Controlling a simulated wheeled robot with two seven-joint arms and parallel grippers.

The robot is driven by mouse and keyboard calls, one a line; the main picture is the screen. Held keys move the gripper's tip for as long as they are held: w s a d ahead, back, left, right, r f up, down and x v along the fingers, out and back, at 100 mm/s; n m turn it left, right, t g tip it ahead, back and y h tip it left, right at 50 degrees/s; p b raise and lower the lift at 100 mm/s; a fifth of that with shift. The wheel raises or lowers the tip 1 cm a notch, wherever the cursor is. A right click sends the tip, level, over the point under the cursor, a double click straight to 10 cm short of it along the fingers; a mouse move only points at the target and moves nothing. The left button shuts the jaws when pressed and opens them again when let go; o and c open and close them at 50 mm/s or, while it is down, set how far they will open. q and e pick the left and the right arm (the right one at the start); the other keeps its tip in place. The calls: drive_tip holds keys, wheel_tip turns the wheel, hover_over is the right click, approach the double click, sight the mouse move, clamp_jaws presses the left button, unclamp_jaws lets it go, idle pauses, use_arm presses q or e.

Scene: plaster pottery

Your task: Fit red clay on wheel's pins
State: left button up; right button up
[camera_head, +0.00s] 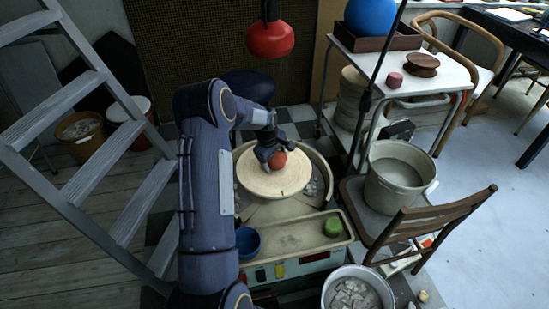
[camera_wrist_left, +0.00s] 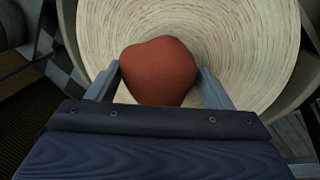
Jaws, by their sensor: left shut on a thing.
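A lump of red clay (camera_head: 277,160) is at the wheel head, near its middle, in the head view. In the left wrist view the red clay (camera_wrist_left: 158,72) sits between the two fingers of my left gripper (camera_wrist_left: 160,85), against the pale round wheel (camera_wrist_left: 255,50). My left gripper (camera_head: 272,154) is shut on the red clay, over the pale wheel (camera_head: 262,188). The pins do not show; the clay and gripper cover the middle of the wheel. I cannot tell whether the clay touches the wheel. My right gripper is not in view.
A tray in front of the wheel holds a blue bowl (camera_head: 248,241) and a green lump (camera_head: 332,227). A wooden chair (camera_head: 425,228) with a bucket (camera_head: 396,175) stands at the right. A stepladder (camera_head: 92,130) stands at the left. A red lamp (camera_head: 270,40) hangs above.

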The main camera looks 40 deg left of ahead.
use_arm(q)
drive_tip(key=shift+f+b, duration=0.6)
drive_tip(key=shift+f, duration=0.25)
idle(0.8)
drive_tip(key=o, duration=2)
drive_tip(key=shift+o, duration=0.6)
drive_tip(key=shift+f, duration=0.2)
drive_tip(key=p+v, duration=0.1)
drive_tip(key=v, duration=0.7)
drive_tip(key=shift+r, duration=0.1)
drive_tip(key=shift+r, duration=0.1)
